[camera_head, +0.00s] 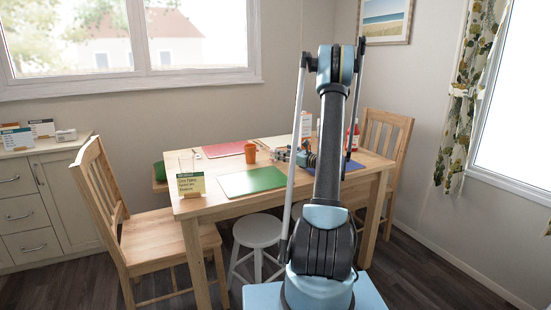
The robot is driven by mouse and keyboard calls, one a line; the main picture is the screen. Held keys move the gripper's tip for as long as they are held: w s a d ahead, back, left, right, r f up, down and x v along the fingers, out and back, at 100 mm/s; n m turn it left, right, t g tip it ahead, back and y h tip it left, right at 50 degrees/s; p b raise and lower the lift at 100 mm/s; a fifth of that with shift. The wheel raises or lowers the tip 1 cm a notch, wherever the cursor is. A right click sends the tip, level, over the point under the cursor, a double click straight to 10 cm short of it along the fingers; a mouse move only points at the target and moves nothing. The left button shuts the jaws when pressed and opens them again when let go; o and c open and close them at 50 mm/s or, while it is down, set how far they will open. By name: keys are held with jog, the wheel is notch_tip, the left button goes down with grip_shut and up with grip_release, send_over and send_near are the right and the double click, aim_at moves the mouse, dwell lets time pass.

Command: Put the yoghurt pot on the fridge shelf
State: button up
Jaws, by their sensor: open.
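My gripper (279,154) reaches over the wooden table (215,205), pointing left, with its jaws apart. It shows small and is partly hidden by my arm. An orange cup-shaped pot (250,152) stands upright on the table, to the left of my gripper and apart from it. I cannot tell whether it is the yoghurt pot; no other thing here is clearly one. Neither the fridge nor its shelf is in view.
Red (222,149) and green (252,181) placemats lie on the table. A carton (306,123), a red bottle (353,137) and a card (190,184) stand on it. Wooden chairs flank it, left (150,232) and right (397,137). A white stool (257,231) stands in front.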

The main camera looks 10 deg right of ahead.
jog(key=shift+w+a+f, duration=0.6)
jog(key=shift+w+a, duration=0.1)
jog(key=shift+w, duration=0.05)
jog(key=shift+x, duration=2.75)
jog(key=c, duration=1.3)
jog(key=shift+o, duration=0.2)
jog(key=shift+r, duration=0.1)
